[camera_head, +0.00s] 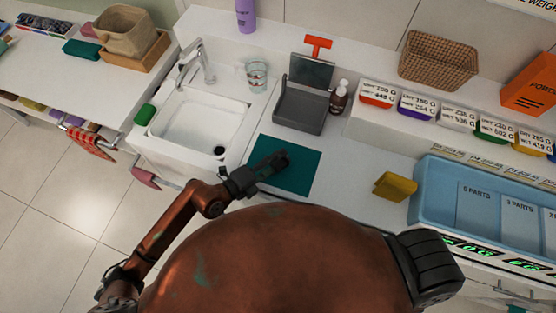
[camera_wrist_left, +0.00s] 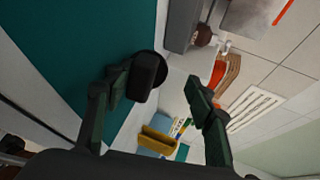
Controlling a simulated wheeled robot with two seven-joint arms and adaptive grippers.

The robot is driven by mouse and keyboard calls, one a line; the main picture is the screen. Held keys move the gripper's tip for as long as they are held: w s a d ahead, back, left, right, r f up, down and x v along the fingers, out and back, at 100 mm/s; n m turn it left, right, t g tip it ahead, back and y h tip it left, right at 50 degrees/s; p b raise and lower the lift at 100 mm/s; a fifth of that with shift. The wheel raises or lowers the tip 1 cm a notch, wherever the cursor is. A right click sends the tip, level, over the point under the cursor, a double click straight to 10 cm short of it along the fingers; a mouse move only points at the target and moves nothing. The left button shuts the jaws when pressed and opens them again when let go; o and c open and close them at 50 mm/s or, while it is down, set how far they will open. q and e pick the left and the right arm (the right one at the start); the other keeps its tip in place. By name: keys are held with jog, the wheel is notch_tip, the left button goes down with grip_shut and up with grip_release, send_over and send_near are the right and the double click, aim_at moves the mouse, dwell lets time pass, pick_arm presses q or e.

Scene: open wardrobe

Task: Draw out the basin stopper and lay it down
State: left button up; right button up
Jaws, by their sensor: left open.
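The basin (camera_head: 195,122) is white and sits at the left of the counter, with a dark round spot at its drain (camera_head: 219,150). My left gripper (camera_head: 272,164) is over the teal mat (camera_head: 298,178), to the right of the basin. In the left wrist view its two fingers (camera_wrist_left: 160,95) stand wide apart. A black rounded piece, which looks like the stopper (camera_wrist_left: 149,75), is beside the left-hand finger, over the mat's edge. I cannot tell whether it touches the finger or rests on the mat. My right gripper is not in view.
A faucet (camera_head: 206,66) and a glass (camera_head: 257,75) stand behind the basin. A grey scale-like device (camera_head: 303,101) and a brown bottle (camera_head: 339,97) stand behind the mat. A yellow block (camera_head: 395,186) and a blue tray (camera_head: 432,190) are to the right.

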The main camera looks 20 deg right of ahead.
pick_arm(q)
jog(key=shift+s+a+r+p, duration=0.15)
jog(key=shift+a+r+p, duration=0.1)
jog(key=shift+r+p, duration=0.25)
jog(key=shift+s+a+r+p, duration=0.1)
jog(key=shift+a+r+p, duration=0.15)
jog(key=shift+r+p, duration=0.3)
jog(key=shift+s+a+r+p, duration=0.15)
jog(key=shift+a+r+p, duration=0.15)
jog(key=shift+r, duration=0.35)
jog(key=shift+s+a+r+p, duration=0.2)
jog(key=shift+a+r+p, duration=0.15)
jog(key=shift+r+p, duration=0.25)
jog(key=shift+s+a+r+p, duration=0.15)
jog(key=shift+a+r+p, duration=0.15)
jog(key=shift+r+p, duration=0.25)
jog(key=shift+f, duration=0.1)
